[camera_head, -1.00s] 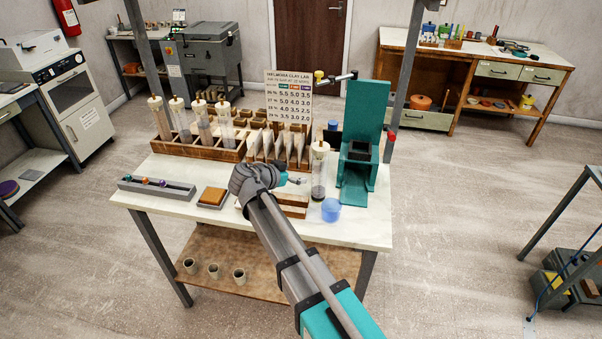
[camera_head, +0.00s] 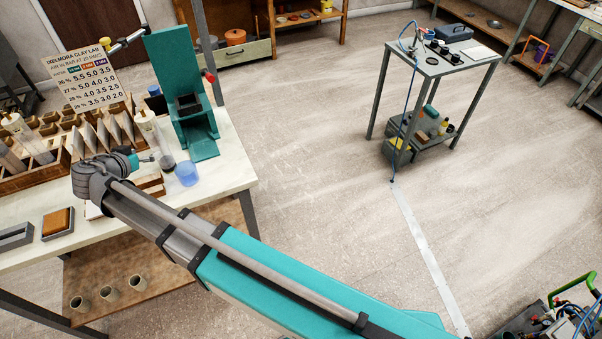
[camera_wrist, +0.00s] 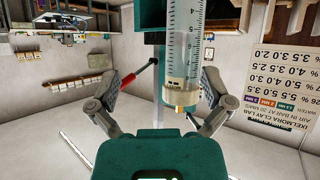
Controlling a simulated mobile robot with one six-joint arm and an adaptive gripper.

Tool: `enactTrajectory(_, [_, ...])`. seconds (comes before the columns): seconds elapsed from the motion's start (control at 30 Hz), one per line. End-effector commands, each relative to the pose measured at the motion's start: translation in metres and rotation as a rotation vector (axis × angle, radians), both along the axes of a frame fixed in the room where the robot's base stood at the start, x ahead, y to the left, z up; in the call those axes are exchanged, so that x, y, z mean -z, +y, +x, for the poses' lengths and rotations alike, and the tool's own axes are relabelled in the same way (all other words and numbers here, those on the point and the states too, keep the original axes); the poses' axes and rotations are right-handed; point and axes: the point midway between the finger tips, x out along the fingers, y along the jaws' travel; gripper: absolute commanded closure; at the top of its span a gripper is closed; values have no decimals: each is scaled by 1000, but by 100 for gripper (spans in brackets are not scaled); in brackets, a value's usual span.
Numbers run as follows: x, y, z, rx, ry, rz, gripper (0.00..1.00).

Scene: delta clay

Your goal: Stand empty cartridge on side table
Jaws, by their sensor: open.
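A clear cartridge with a cream cap (camera_head: 147,119) stands upright on the white-topped bench (camera_head: 232,160), beside the teal press. In the wrist view its graduated barrel (camera_wrist: 183,55) shows close up between the spread fingers. I cannot tell if the cartridge touches a finger. A small grey table (camera_head: 440,68) stands apart at the right.
A blue cup (camera_head: 187,174) and the teal press (camera_head: 182,95) stand close to the cartridge. A wooden rack (camera_head: 35,165) and a sign (camera_head: 88,80) are at the left. The small table's top carries dark pots and a blue-grey box (camera_head: 453,32). Open floor lies between bench and table.

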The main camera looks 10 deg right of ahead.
Motion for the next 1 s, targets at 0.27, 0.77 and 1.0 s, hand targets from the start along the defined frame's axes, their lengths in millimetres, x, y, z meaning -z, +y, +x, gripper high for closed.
enactTrajectory(0.27, [24,-101,19,56,208,-57,0])
enactTrajectory(0.77, [66,-274,9,48,629,-49,0])
enactTrajectory(1.0, [80,-342,-13,-10,798,8,0])
